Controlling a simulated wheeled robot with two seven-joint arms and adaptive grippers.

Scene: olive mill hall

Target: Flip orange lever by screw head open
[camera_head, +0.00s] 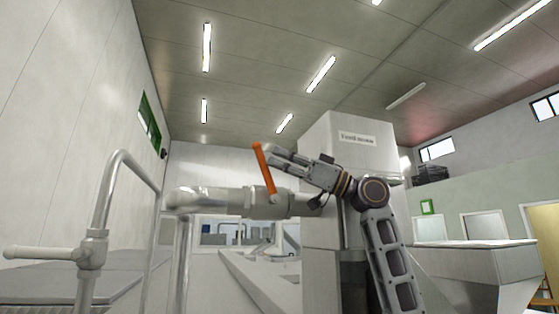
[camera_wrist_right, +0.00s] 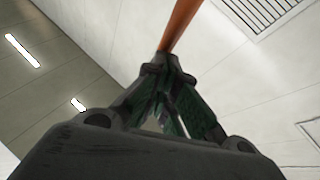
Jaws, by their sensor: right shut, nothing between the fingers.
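The orange lever (camera_head: 264,170) stands up from a valve on the horizontal metal pipe (camera_head: 235,201) in the head view, leaning a little to the left. Its lower end sits on the valve body (camera_head: 268,203). My right gripper (camera_head: 268,150) comes from the right, with its fingertips close to the lever's upper part. In the right wrist view, the fingertips (camera_wrist_right: 165,65) are together and the orange lever (camera_wrist_right: 180,25) shows just beyond them. I cannot tell whether they touch it. No screw head can be made out. My left gripper is not in view.
A tall pale cabinet (camera_head: 345,135) with a label stands behind my right arm. A bent metal pipe with a side handle (camera_head: 40,253) stands at the left. A pale hopper (camera_head: 475,258) is at the right. Open room shows above the lever.

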